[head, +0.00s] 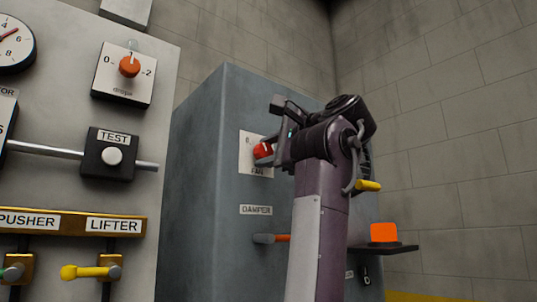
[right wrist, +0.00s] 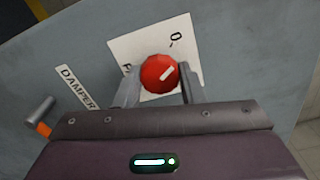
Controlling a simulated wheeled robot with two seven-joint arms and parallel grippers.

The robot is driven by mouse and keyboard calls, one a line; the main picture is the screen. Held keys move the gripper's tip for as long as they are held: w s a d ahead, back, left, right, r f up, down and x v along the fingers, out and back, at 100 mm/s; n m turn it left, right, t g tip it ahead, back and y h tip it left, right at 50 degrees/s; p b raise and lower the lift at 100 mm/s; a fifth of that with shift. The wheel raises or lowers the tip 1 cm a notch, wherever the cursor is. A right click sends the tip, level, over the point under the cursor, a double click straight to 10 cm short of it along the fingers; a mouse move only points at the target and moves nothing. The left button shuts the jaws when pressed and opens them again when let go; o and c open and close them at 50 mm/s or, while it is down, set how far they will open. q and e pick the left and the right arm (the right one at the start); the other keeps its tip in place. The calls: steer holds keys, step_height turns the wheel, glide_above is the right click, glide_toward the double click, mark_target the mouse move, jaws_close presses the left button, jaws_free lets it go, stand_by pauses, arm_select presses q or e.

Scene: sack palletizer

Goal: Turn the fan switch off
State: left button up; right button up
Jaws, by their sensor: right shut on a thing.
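The fan switch is a red rotary knob (head: 263,150) on a white plate (head: 251,160) on the blue-grey cabinet. The plate's "FAN" label is partly covered in the head view. My left gripper is in neither view.
Below the fan plate are a "DAMPER" label (head: 256,210) and a grey lever with an orange part (head: 265,239). An orange block (head: 384,232) stands on a dark shelf (head: 386,248). The left panel has an orange dial (head: 129,66), TEST button (head: 112,156) and yellow LIFTER handle (head: 85,272).

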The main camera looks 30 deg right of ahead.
steer(key=shift+n, duration=1.5)
steer(key=o, duration=1)
steer(key=shift+s, duration=0.1)
steer(key=shift+s+f+b, duration=0.1)
steer(key=shift+s+b, duration=0.2)
steer(key=shift+b, duration=0.2)
steer(key=s+b, duration=0.2)
steer(key=s, duration=0.5)
steer(key=shift+d+b, duration=0.25)
steer(key=shift+b, duration=0.1)
steer(key=shift+w, duration=0.1)
